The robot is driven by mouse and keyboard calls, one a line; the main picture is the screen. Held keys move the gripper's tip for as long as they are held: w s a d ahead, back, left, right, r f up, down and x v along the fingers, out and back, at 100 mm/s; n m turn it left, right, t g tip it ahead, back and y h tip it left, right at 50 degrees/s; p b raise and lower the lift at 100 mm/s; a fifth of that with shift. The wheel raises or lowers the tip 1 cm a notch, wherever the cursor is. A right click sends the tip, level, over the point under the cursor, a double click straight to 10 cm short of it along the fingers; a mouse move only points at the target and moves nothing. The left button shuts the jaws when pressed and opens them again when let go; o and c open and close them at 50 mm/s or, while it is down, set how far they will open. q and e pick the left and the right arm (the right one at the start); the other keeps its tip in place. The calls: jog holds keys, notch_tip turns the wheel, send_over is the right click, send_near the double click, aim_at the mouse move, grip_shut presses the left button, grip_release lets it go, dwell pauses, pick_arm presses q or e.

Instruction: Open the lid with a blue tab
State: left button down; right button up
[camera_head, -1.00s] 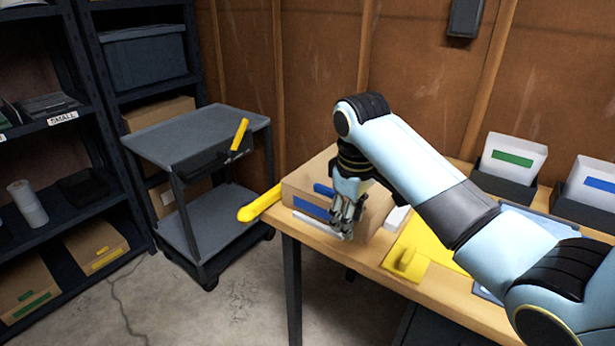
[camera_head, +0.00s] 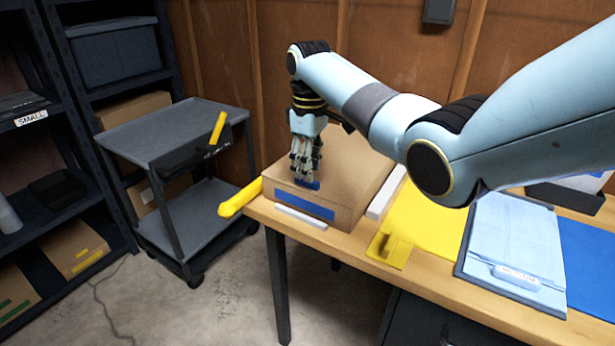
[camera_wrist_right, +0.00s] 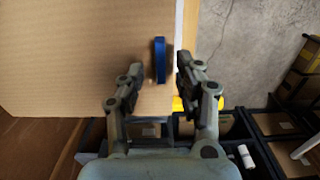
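A cardboard box stands near the left end of the wooden table. Its lid (camera_head: 352,160) looks closed, and a blue label (camera_head: 304,203) is on the front face. The blue tab (camera_head: 308,184) sits at the lid's front edge, partly hidden by my right gripper (camera_head: 303,171), which points down over it. In the right wrist view the lid (camera_wrist_right: 75,55) fills the upper left. There the blue tab (camera_wrist_right: 160,60) lies between the two fingers of my right gripper (camera_wrist_right: 157,72), with a gap on both sides. The fingers are open. My left gripper is not in view.
A white strip (camera_head: 301,218) lies before the box. A yellow bar (camera_head: 240,197) juts past the table's left end. A grey cart (camera_head: 170,127) stands left, apart from the table.

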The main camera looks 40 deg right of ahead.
jog(key=shift+f, duration=1.5)
grip_shut()
